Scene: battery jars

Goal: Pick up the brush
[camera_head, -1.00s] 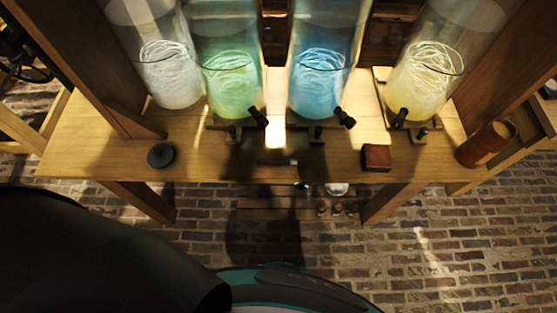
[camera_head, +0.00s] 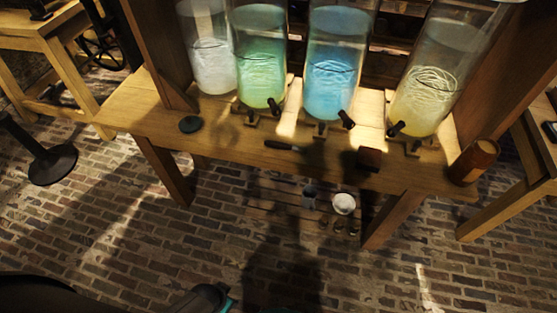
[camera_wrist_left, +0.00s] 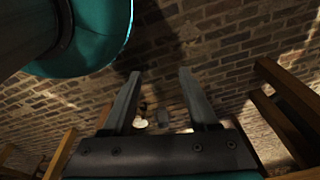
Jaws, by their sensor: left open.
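A small dark elongated object (camera_head: 283,145), which looks like the brush, lies near the front edge of the wooden table (camera_head: 230,140), below the green and blue jars. It is small and in shadow, so its bristles cannot be made out. My left gripper shows in the left wrist view (camera_wrist_left: 160,73) with its two fingers wide apart and nothing between them. It points over the brick floor, away from the object. My left gripper's fingers and my right gripper are not in the head view.
Several tall glass jars with black taps stand on the table: clear (camera_head: 208,65), green (camera_head: 259,75), blue (camera_head: 332,85) and yellow (camera_head: 425,95). A dark green disc (camera_head: 190,125), a brown block (camera_head: 369,158) and a brown cylinder (camera_head: 473,162) sit along the front. A white bowl (camera_head: 343,203) is below.

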